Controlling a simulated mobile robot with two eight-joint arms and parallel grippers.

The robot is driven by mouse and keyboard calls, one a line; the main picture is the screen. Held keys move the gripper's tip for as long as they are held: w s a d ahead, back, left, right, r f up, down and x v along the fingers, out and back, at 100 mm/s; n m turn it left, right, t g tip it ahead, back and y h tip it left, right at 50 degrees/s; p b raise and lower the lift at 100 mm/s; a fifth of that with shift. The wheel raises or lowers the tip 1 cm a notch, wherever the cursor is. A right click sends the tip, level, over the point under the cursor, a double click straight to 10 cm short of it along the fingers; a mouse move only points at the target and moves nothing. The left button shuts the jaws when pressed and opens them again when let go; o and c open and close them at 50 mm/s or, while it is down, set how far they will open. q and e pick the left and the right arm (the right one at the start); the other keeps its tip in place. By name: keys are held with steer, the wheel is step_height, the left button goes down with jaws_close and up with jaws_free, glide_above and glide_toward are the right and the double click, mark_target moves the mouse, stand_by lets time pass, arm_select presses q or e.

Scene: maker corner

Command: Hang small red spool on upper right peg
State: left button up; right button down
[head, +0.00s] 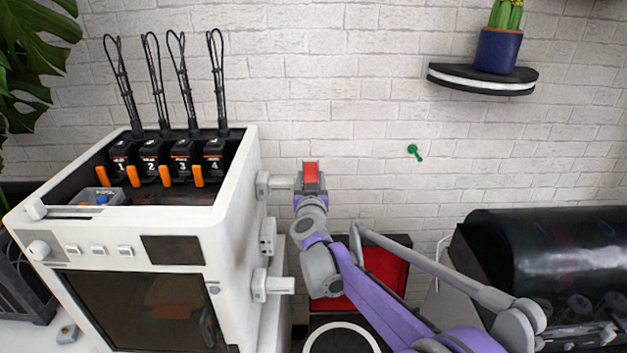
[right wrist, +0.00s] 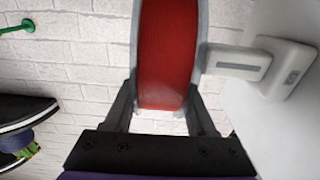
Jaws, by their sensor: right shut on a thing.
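The small red spool (head: 311,173) is upright in my right gripper (head: 311,191), at the right side of the white printer. In the right wrist view the red spool (right wrist: 165,55) with grey rims sits between the two fingers (right wrist: 165,110). The upper right peg (head: 280,182) is a light stub on the printer's side wall. Its end meets the spool's near rim in the head view. In the right wrist view the peg (right wrist: 232,62) also reaches the spool's rim. Whether it enters the spool's hole is hidden. My left gripper is out of view.
The white printer (head: 232,215) fills the left. A lower peg (head: 277,285) and a small bracket (head: 267,236) stick out below. A green wall peg (head: 414,152) and a shelf (head: 482,84) with a potted plant are right. A dark machine (head: 540,255) stands at far right.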

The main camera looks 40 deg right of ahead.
mark_target(285, 181)
steer(key=shift+w+a+b, duration=0.3)
steer(key=shift+w+a, duration=0.75)
steer(key=shift+a, duration=0.25)
steer(key=shift+w+a+b, duration=0.25)
steer(key=shift+w+a, duration=0.8)
steer(key=shift+a, duration=0.25)
steer(key=shift+f+b, duration=0.25)
steer(key=shift+b, duration=0.05)
steer(key=shift+c, duration=0.7)
jaws_free()
steer(key=shift+a, duration=0.15)
